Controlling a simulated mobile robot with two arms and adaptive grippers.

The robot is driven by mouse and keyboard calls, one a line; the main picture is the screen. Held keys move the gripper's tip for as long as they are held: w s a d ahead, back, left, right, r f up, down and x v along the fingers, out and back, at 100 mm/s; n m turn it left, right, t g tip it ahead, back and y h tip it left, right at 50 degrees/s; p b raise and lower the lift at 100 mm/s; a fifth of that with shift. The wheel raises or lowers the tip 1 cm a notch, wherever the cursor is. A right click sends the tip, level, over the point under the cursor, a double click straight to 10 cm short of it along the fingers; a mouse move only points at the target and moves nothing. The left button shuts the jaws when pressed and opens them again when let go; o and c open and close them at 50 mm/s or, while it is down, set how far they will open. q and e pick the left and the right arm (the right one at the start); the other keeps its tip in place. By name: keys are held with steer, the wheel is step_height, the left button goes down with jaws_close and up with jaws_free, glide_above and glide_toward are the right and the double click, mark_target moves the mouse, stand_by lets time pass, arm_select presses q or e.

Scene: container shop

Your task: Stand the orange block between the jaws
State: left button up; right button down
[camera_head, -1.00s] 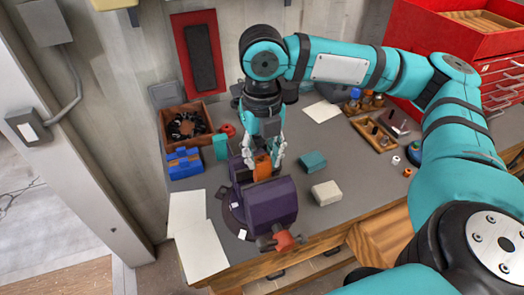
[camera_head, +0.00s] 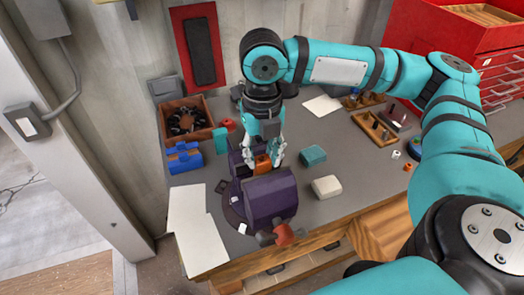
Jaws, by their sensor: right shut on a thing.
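The purple vise (camera_head: 270,200) stands near the front left edge of the bench, with an orange-red handle end (camera_head: 287,234) toward the front. The orange block (camera_head: 262,164) is upright at the gap between the vise's jaws. My right gripper (camera_head: 263,157) comes down from above and is shut on the orange block. The block's lower part is hidden by the front jaw, so I cannot tell whether it touches the vise's floor. My left gripper is not in view.
A teal block (camera_head: 313,155) and a cream block (camera_head: 327,187) lie right of the vise. A blue block (camera_head: 184,158), a wooden box (camera_head: 186,122) and white papers (camera_head: 200,235) are at left. A red tool chest (camera_head: 460,50) stands at the back right.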

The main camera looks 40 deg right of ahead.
steer(key=shift+f, duration=0.25)
stand_by(0.3)
steer(key=c, duration=0.8)
jaws_free()
steer(key=shift+c, duration=0.2)
step_height(320, 180, up, 6)
steer(key=p, duration=0.8)
